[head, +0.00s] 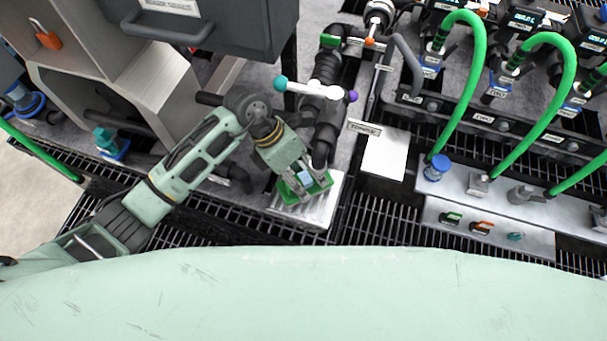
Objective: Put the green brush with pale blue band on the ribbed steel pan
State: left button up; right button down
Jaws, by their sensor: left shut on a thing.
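The green brush with the pale blue band (318,186) is held in my left gripper (301,181). The pale blue band shows between the fingers, and green parts of the brush show on both sides of it. The ribbed steel pan (318,212) lies directly below, pale and ribbed, partly covered by the brush and gripper. From this angle I cannot tell whether the brush touches the pan or is just above it. My right gripper is not in view.
Dark pipes and a valve with a white bar and coloured ends (316,90) stand just behind the pan. Green hoses (465,85) rise from a manifold at the right. A steel chute (130,90) stands at the left. Dark grating (380,222) lies right of the pan.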

pick_arm(q)
jog(key=o, duration=1.2)
jog(key=shift+r, duration=0.15)
jog(key=v, duration=0.7)
jog(key=shift+r, duration=0.2)
